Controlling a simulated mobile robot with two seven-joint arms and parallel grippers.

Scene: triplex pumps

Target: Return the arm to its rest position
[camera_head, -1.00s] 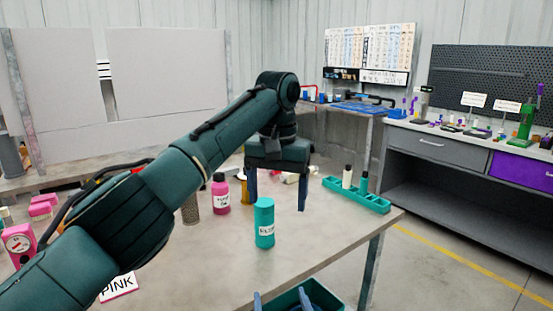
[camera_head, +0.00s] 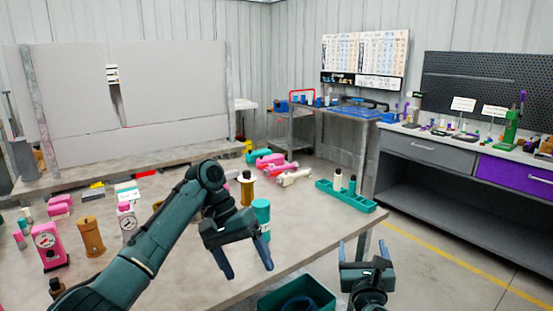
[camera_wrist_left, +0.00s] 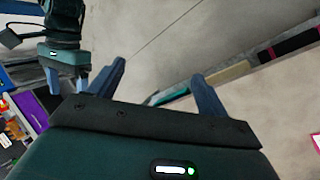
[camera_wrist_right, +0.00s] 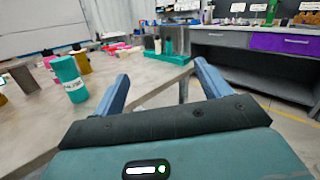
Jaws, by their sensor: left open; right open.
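My left arm comes in from the left in the head view, folded back over the near part of the table. Its gripper (camera_head: 248,268) is open and empty, with its fingers pointing down near the table's front edge. The left wrist view also shows the open fingers (camera_wrist_left: 160,85) with nothing between them. My right gripper (camera_head: 364,252) is open and empty, off the right front edge of the table. In the right wrist view its fingers (camera_wrist_right: 160,85) have nothing between them.
The table (camera_head: 315,225) holds a teal bottle (camera_head: 261,212) close behind my left gripper, a teal rack (camera_head: 345,197) and pink pump parts (camera_head: 47,246). A teal bin (camera_head: 296,297) stands below the front edge. Open floor (camera_head: 430,270) lies at right.

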